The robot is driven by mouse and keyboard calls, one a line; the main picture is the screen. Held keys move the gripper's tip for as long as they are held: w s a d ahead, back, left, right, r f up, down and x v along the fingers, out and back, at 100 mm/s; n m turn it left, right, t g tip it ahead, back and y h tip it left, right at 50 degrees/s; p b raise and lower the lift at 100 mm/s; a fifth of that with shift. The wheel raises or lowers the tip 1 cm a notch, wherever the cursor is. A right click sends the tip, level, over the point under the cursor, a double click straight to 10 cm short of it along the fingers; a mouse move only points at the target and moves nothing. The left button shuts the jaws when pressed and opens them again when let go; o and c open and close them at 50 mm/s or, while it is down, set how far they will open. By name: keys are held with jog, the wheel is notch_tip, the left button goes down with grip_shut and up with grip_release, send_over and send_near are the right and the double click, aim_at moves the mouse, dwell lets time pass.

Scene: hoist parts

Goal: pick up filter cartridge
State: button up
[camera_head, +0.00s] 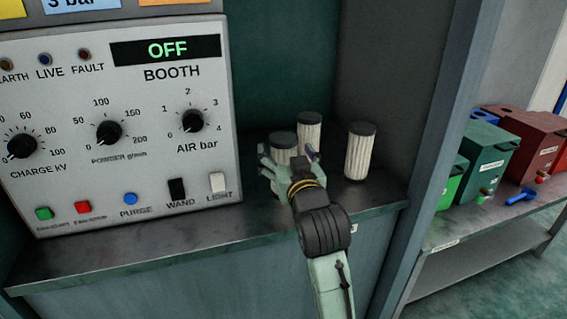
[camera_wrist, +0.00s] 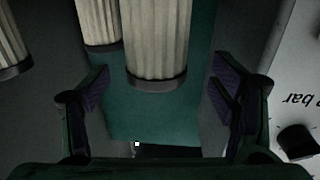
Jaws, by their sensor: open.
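Three pleated, off-white filter cartridges with dark end caps stand upright on the grey shelf: a left one (camera_head: 284,154), a back one (camera_head: 308,137) and a right one (camera_head: 359,156). My gripper (camera_head: 288,161) is open and empty, just in front of the left cartridge and partly hiding it. In the wrist view the nearest cartridge (camera_wrist: 156,40) lies ahead between the two spread fingers (camera_wrist: 160,92), with a gap on both sides. Another cartridge (camera_wrist: 97,22) shows behind it, and a third (camera_wrist: 12,45) is at the left edge.
A control panel (camera_head: 120,160) with knobs and switches stands left of the cartridges. The shelf (camera_head: 150,245) has a bare front strip. A grey upright (camera_head: 425,150) bounds it on the right. Beyond are green and red boxes (camera_head: 487,150) on a rack.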

jog(key=x, duration=0.2)
jog(key=p+x, duration=0.1)
jog(key=x, duration=0.1)
jog(key=shift+w+d+f, duration=0.1)
jog(key=shift+w+d, duration=0.05)
jog(key=shift+w, duration=0.15)
grip_shut()
dwell(0.8)
